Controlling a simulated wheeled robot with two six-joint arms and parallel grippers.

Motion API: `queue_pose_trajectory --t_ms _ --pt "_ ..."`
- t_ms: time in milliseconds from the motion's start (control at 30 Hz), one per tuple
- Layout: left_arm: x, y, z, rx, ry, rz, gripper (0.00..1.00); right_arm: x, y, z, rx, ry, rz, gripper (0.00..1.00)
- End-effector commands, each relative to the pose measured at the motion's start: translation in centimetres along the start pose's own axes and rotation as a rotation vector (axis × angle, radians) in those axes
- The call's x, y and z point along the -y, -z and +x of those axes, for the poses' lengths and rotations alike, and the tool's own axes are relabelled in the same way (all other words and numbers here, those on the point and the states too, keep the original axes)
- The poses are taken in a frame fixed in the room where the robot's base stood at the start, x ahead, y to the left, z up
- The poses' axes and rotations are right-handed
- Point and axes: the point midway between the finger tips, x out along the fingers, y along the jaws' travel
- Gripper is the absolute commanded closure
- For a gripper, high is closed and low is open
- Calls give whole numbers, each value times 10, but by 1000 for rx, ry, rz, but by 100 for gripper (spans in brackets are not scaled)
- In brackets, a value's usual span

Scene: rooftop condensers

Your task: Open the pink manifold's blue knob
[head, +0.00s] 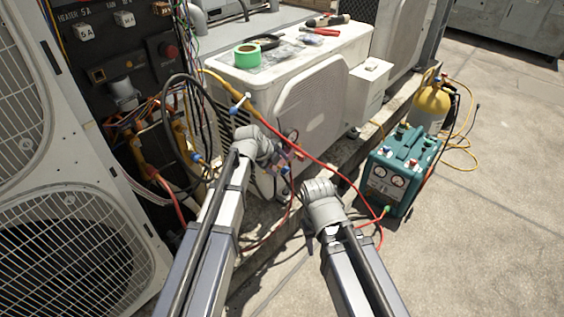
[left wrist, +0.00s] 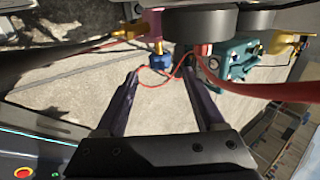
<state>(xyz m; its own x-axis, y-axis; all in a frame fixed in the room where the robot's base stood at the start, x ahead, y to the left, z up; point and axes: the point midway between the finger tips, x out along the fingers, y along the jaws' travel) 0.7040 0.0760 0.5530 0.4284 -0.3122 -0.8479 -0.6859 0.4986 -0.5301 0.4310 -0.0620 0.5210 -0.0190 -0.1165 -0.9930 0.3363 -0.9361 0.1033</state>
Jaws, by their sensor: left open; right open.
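The pink manifold (head: 284,157) hangs in front of the white condenser, partly hidden by my left wrist in the head view. In the left wrist view its pink body (left wrist: 131,30) is at the top, with its blue knob (left wrist: 160,61) on a brass stem below it. My left gripper (left wrist: 160,69) is open, its fingers pointing toward the manifold. The blue knob appears between the fingertips; I cannot tell whether they touch it. My right gripper (head: 309,238) is open and mostly hidden below its wrist, away from the manifold.
A red hose (head: 325,167) runs from the manifold past my right wrist toward the teal recovery machine (head: 401,165). A yellow cylinder (head: 431,104) stands behind it. The white condenser (head: 309,107) is close behind the manifold. An open electrical panel (head: 115,65) with wires is at left.

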Motion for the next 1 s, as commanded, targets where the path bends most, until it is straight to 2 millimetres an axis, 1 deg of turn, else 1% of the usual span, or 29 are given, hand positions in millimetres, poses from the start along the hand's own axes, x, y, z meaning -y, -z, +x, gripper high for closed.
queue_pose_trajectory --t_ms 33,133,467,567,667,767,900,1000 --pt "2 1 -12 0 0 0 29 -1 -1 -12 1 -1 1 50" --pt "1 1 -20 0 0 0 29 -2 -1 -17 1 -2 3 50" --pt "0 0 -20 0 -1 0 29 -2 -1 -17 1 -3 4 50" --pt "-3 4 -20 -3 -9 -21 29 -2 -1 -17 1 -2 4 50" --pt "-13 19 -22 -8 -44 -111 29 -2 -1 -17 1 -2 4 50" --pt "-31 44 -26 -7 -109 -279 29 -2 -1 -17 1 -2 4 50" --pt "-62 79 -34 35 -217 -567 29 -2 -1 -17 1 -2 4 50" --pt "-83 100 -42 91 -284 -770 29 -2 -1 -17 1 -2 4 50"
